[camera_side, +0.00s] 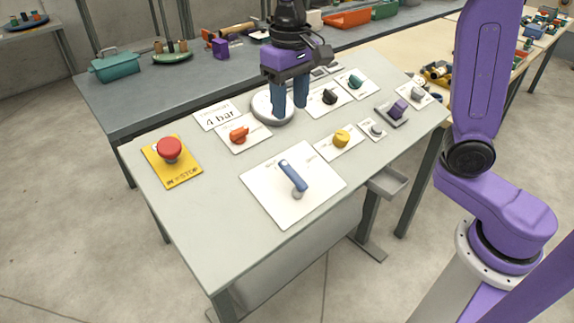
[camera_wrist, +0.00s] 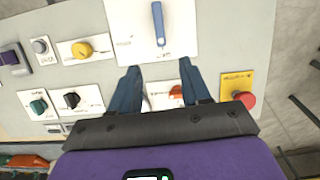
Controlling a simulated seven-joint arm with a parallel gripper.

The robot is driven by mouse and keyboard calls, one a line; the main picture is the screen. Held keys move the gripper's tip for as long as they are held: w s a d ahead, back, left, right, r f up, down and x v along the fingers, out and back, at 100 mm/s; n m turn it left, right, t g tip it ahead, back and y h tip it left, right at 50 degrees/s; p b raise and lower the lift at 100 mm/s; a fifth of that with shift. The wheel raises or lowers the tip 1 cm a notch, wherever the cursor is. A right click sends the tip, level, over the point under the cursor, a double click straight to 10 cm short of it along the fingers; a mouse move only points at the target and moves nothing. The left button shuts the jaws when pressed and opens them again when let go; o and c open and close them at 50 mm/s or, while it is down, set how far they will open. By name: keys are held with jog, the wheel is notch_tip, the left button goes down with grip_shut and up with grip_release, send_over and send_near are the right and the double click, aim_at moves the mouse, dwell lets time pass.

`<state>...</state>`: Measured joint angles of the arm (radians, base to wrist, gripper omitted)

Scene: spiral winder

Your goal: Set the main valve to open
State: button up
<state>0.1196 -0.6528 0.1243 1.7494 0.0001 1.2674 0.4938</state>
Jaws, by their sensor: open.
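A blue lever handle (camera_side: 292,175) sits on a large white plate (camera_side: 262,193) at the panel's front. It slants from upper left to its grey pivot at lower right. In the wrist view the blue lever (camera_wrist: 158,22) is near the top edge. I cannot read the plate labels, so I cannot confirm which control is the main valve. My gripper (camera_side: 289,111) points down above the panel's back, over a round grey disc (camera_side: 262,108), apart from the lever. Its fingers (camera_wrist: 160,78) are spread with nothing held.
An orange knob (camera_side: 238,135), yellow knob (camera_side: 342,138), black knob (camera_side: 329,97) and teal knob (camera_side: 355,82) surround the work area. A red emergency-stop button (camera_side: 169,149) is at left, near a "4 bar" sign (camera_side: 217,116). A purple control (camera_side: 397,108) is at right.

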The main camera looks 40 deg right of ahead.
aim_at(287, 166)
jog(key=f, duration=1.7)
jog(key=shift+w+f, duration=0.15)
jog(key=shift+w, duration=0.2)
jog(key=shift+c, duration=0.3)
grip_shut()
